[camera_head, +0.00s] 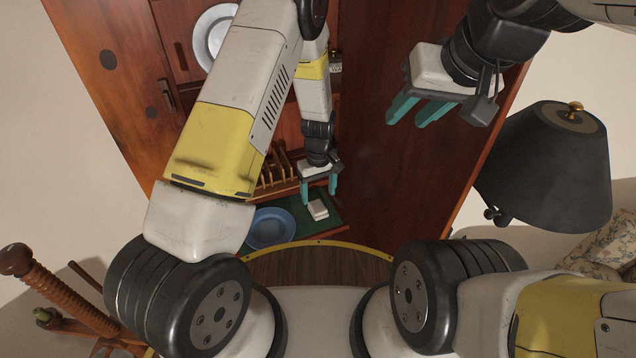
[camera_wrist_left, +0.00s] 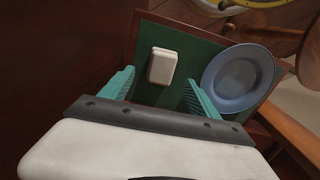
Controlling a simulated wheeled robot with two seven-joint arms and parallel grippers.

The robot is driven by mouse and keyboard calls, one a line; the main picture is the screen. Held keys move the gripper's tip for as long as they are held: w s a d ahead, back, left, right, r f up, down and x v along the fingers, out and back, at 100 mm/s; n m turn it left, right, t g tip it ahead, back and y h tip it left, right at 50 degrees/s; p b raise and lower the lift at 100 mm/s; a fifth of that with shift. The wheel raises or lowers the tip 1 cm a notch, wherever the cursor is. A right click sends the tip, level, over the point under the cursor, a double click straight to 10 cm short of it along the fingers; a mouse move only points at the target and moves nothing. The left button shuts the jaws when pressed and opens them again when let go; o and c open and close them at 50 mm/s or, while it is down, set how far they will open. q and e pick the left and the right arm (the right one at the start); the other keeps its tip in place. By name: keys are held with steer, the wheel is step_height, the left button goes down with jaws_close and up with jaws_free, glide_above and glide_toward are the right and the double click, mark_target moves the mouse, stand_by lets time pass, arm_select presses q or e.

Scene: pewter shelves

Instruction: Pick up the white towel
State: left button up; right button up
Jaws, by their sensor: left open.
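The white towel (camera_head: 317,209) is a small folded block on a green shelf surface, and it also shows in the left wrist view (camera_wrist_left: 162,66). My left gripper (camera_head: 320,196) is open just above it in the head view. In the left wrist view its teal fingers (camera_wrist_left: 160,90) are spread, with the towel beyond their tips and roughly between them, apart from both. My right gripper (camera_head: 408,115) is raised at the upper right, its teal fingers apart and empty, away from the towel.
A blue plate (camera_head: 270,228) lies beside the towel on the green surface (camera_wrist_left: 205,48). A wooden rack (camera_head: 275,178) stands behind. A dark wooden panel (camera_head: 410,170) rises on the right. A black lamp (camera_head: 550,165) stands further right.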

mark_target(318, 206)
arm_select(q)
step_height(318, 206, down, 6)
steer(key=shift+s+r, duration=0.15)
steer(key=shift+r, duration=0.1)
steer(key=shift+c, duration=0.2)
steer(key=c, duration=1.4)
steer(key=shift+r, duration=0.1)
steer(key=shift+r, duration=0.45)
steer(key=r, duration=0.1)
steer(key=s+r, duration=0.1)
steer(key=shift+d+r, duration=0.25)
steer(key=shift+r, duration=0.1)
steer(key=s+d, duration=0.2)
steer(key=s, duration=0.5)
steer(key=s+d+r, duration=0.1)
steer(key=s+d, duration=0.2)
steer(key=s, duration=0.3)
steer(key=shift+s+d+r, duration=0.15)
steer(key=shift+s+d, duration=0.15)
steer(key=shift+s, duration=0.1)
